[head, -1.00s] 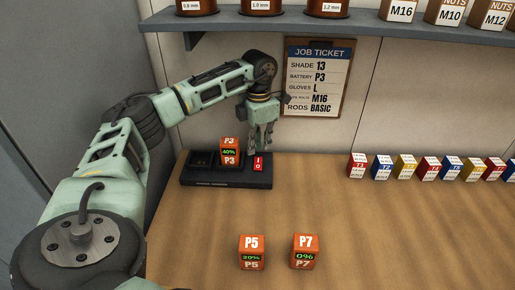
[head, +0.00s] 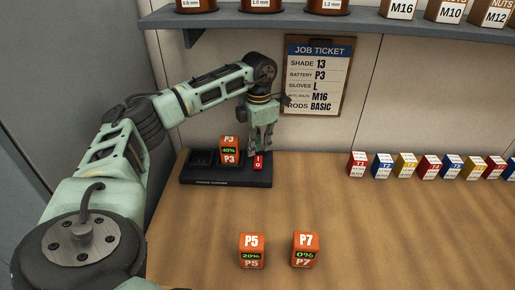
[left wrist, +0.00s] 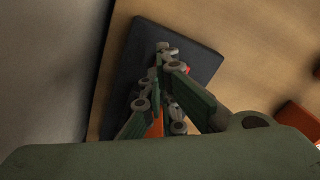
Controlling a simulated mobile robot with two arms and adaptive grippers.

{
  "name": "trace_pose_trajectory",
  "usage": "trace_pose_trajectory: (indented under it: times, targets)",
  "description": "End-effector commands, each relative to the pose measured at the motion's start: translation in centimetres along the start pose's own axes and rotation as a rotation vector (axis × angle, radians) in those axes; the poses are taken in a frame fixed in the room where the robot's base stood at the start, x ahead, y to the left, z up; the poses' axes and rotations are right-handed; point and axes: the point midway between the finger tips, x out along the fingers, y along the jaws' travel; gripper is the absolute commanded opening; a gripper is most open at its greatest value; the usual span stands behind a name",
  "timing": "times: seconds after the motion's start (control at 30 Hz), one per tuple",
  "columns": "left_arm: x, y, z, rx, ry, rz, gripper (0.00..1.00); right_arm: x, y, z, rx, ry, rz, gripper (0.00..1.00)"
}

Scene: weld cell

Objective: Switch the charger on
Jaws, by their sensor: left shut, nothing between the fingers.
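The black charger (head: 226,179) sits on the bench at the back left. Battery P3 (head: 229,151), orange with a green 40% display, stands upright in it. My right gripper is not in view.
Batteries P5 (head: 251,251) and P7 (head: 305,250) stand on the front of the bench (head: 400,235). Several coloured boxes (head: 430,167) line up at the right. A job ticket (head: 318,77) hangs on the wall, below a shelf (head: 300,22) with spools and nut boxes.

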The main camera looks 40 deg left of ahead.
Motion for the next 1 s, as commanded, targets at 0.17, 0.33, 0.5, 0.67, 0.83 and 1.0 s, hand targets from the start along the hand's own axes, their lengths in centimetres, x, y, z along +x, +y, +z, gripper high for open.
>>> trace_pose_trajectory:
  times: [0.17,0.33,0.5,0.67,0.83,1.0]
  targets:
    - [-0.01,0.00,0.01,0.000,0.000,0.000,0.00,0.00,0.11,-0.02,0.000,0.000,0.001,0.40]
    - [-0.01,0.00,0.00,0.000,0.000,0.000,0.00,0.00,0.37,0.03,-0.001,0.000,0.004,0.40]
    - [0.01,0.00,0.00,0.000,0.000,0.000,0.00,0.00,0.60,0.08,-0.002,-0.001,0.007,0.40]
    - [0.18,0.00,0.00,0.000,0.000,0.000,0.00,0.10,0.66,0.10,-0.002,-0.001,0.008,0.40]
    - [0.45,0.00,0.00,0.000,0.000,0.000,0.00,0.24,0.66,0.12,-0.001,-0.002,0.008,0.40]
    - [0.70,0.00,0.00,0.000,0.000,0.000,0.00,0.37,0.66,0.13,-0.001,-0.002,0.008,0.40]
